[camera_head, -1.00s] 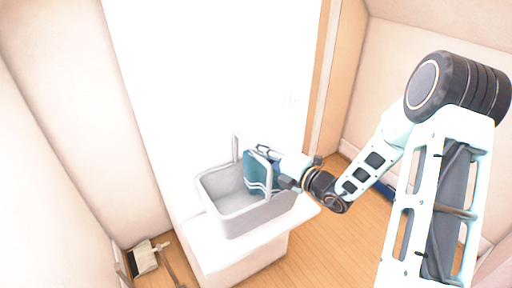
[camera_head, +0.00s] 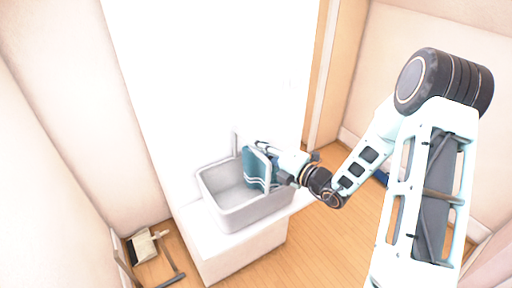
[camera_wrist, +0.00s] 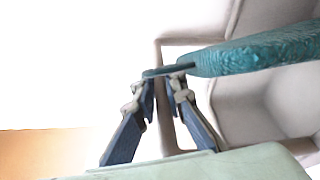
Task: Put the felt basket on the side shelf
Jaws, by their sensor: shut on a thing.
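A teal, rough-textured piece with pale wavy lines, which I take to be the felt basket (camera_head: 253,168), is over the right side of a grey basin. In the wrist view the teal felt (camera_wrist: 265,52) reaches in from the right and narrows to a thin edge between my fingertips. My gripper (camera_head: 273,165) comes in from the right and is shut on that edge; the fingertips also show in the wrist view (camera_wrist: 165,76). The basket's lower part and the contact with the basin cannot be made out. I cannot pick out a side shelf.
The grey basin (camera_head: 238,218) stands on a white cabinet (camera_head: 235,262) against a bright white wall. A dustpan (camera_head: 143,246) and a dark-handled tool (camera_head: 172,270) lie on the floor at lower left. Wooden floor (camera_head: 320,245) is free right of the cabinet.

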